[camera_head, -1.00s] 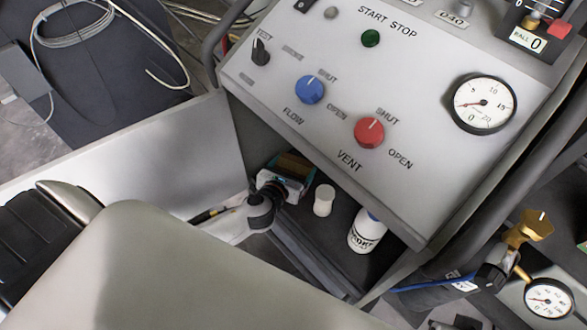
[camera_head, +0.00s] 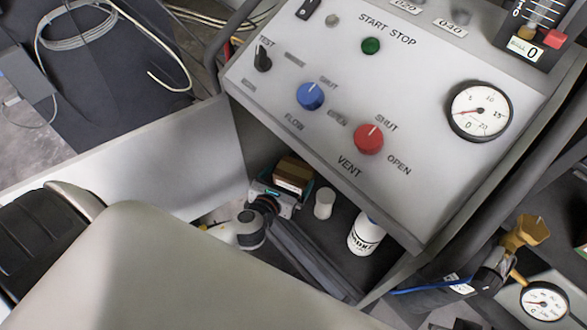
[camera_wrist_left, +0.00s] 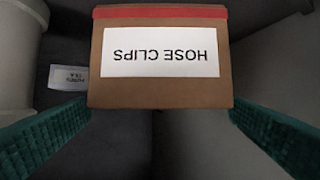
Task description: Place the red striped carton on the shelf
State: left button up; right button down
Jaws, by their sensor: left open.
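The carton (camera_head: 293,171) is brown and sits in the shelf space under the sloped control panel. In the left wrist view the carton (camera_wrist_left: 160,88) has a red stripe along one edge and a white "HOSE CLIPS" label, seen upside down. My left gripper (camera_head: 281,194) is at the near side of the carton in the head view. In the left wrist view its green finger pads stand wide apart at the lower left and right, with gaps beside the carton. The shelf (camera_head: 322,238) is a dark surface below the panel. My right gripper is in no view.
A small white cylinder (camera_head: 324,203) and a white labelled bottle (camera_head: 366,235) stand right of the carton. The panel (camera_head: 430,150), with knobs and a gauge, overhangs the space. A pale side panel (camera_head: 150,170) lies left. A brass valve (camera_head: 524,236) and gauge are at far right.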

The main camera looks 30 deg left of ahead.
pick_arm(q)
jog(key=s+a+r+n+g+y, duration=0.1)
jog(key=s+r+n+g+y, duration=0.1)
jog(key=s+n, duration=0.5)
jog(key=s+a+r+n+g+y, duration=0.1)
jog(key=s+a+r+n+g, duration=0.15)
jog(key=n, duration=0.85)
jog(key=s+d+n+g+h, duration=0.2)
jog(key=s+d+n+g, duration=0.1)
jog(key=n, duration=0.4)
jog(key=s+d+r+n+g+h, duration=0.1)
jog(key=s+d+n+g+h, duration=0.1)
jog(key=s+n, duration=0.3)
jog(key=d+n+g+p, duration=0.1)
jog(key=n, duration=0.2)
jog(key=shift+s, duration=0.35)
jog(key=shift+d, duration=0.1)
